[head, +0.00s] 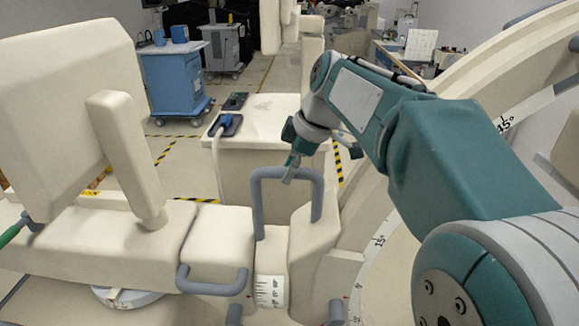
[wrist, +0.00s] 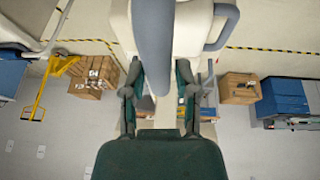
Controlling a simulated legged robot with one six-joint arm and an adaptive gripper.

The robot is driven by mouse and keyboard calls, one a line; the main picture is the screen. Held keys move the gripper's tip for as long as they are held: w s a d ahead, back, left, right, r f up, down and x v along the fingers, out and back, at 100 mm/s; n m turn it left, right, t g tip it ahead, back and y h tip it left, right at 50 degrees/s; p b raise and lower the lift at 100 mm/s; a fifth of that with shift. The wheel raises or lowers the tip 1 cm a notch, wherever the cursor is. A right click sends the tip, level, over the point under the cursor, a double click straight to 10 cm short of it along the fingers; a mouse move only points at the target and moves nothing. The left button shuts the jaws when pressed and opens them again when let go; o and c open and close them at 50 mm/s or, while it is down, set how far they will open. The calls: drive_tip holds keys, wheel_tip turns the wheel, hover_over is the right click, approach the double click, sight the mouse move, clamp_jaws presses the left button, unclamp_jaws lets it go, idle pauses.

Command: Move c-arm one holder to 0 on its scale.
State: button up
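The cream c-arm holder (head: 307,238) stands in the middle of the head view, with a grey U-shaped handle (head: 257,205) on top. A white scale (head: 270,291) with black marks sits on the column below the handle; its figures are too small to read. My gripper (head: 291,168) is at the handle's top bar, pointing down. In the wrist view, the grey handle bar (wrist: 153,45) runs between the spread fingers of my gripper (wrist: 158,78). Gaps show on both sides, so the gripper is open around or just above the bar; I cannot tell the depth.
A second grey handle (head: 212,284) is on the block to the left. A large curved arc with degree marks (head: 380,240) is on the right. A cream panel (head: 65,110) stands at left. A blue cart (head: 176,82) and boxes (wrist: 95,77) are farther away.

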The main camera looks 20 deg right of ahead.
drive_tip(key=shift+o, duration=1.2)
drive_tip(key=shift+s+a, duration=0.15)
drive_tip(key=v, duration=1.1)
drive_tip(key=shift+r, duration=0.4)
drive_tip(key=shift+s, duration=0.1)
drive_tip(key=s+a+f+m+t+h, duration=0.2)
drive_tip(key=s+f+m+t+h, duration=0.1)
drive_tip(key=s+f+m, duration=1.1)
drive_tip(key=s+f+h, duration=0.1)
drive_tip(key=s+f, duration=0.3)
drive_tip(key=f, duration=0.3)
drive_tip(key=shift+s+m, duration=0.3)
drive_tip(key=shift+s, duration=0.05)
